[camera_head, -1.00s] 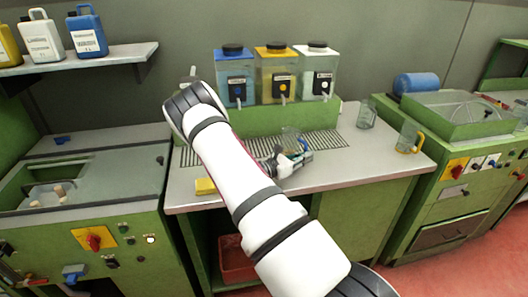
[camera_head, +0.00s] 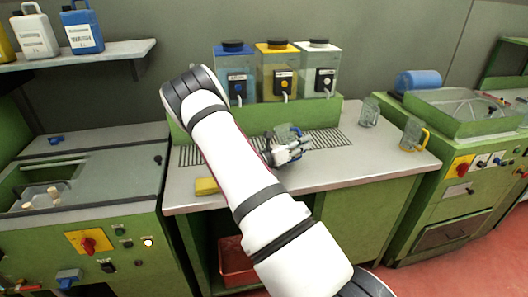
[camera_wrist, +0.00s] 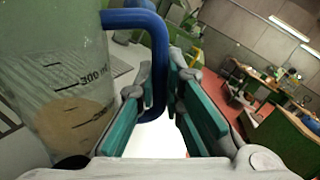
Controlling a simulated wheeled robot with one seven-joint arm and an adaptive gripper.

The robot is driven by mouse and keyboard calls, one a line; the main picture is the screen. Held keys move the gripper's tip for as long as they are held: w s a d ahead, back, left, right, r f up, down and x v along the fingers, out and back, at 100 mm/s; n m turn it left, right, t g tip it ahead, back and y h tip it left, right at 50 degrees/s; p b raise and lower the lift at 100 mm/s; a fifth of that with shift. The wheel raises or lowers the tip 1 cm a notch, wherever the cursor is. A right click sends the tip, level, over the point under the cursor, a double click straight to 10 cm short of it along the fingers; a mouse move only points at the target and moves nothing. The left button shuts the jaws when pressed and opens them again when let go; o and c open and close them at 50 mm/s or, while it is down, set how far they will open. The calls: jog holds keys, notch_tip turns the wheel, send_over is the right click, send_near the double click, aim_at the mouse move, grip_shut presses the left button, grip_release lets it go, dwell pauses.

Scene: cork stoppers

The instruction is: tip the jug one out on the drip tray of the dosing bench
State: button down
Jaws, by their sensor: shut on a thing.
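The jug held by my gripper is clear, with a blue handle (camera_wrist: 155,45) and a "300" mark on its wall (camera_wrist: 85,78). In the head view the jug (camera_head: 283,132) is small, partly hidden by my gripper (camera_head: 290,152), and looks tilted. In the wrist view my gripper (camera_wrist: 165,105) is shut on the blue handle, the jug being at its left. A brownish round patch shows low in the jug; I cannot tell whether it is liquid. The drip tray (camera_head: 328,140) is a slotted grate on the dosing bench (camera_head: 350,165); the jug is over it, height unclear.
A clear jug (camera_head: 369,112) and a yellow-handled jug (camera_head: 413,134) stand at the bench's right. A yellow block (camera_head: 206,186) lies at the front left.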

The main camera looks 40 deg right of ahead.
aim_at(292, 131)
jog(key=shift+w+r+n+t+h+b, duration=0.15)
jog(key=shift+w+r+n+b, duration=0.2)
jog(key=shift+w+n, duration=0.35)
jog(key=shift+w+r+n+t+h+b, duration=0.15)
jog(key=shift+w+n+b, duration=0.3)
jog(key=shift+n, duration=0.45)
jog(key=shift+w+r+n+t+b, duration=0.2)
jog(key=shift+w+n, duration=0.1)
jog(key=shift+n, duration=0.5)
jog(key=shift+w+r+n+t+b, duration=0.15)
jog(key=shift+w+n, duration=0.15)
jog(key=shift+n, duration=0.5)
jog(key=shift+w+d+r+n+t+h+b, duration=0.15)
jog(key=shift+w+n+h+b, duration=0.15)
jog(key=shift+n, duration=0.4)
jog(key=shift+w+a+f+n+t+h+b, duration=0.15)
jog(key=shift+w+n, duration=0.25)
jog(key=shift+n, duration=0.3)
jog(key=shift+w+r+n, duration=0.1)
jog(key=shift+w+n, duration=0.3)
jog(key=shift+n, duration=0.2)
jog(key=shift+w+d+n+t+b, duration=0.1)
jog(key=shift+w+n+t+b, duration=0.25)
jog(key=shift+w+n+b, duration=0.85)
jog(key=shift+w+f+n+t, duration=0.25)
jog(key=shift+w+n+t, duration=0.05)
jog(key=shift+w+n, duration=0.6)
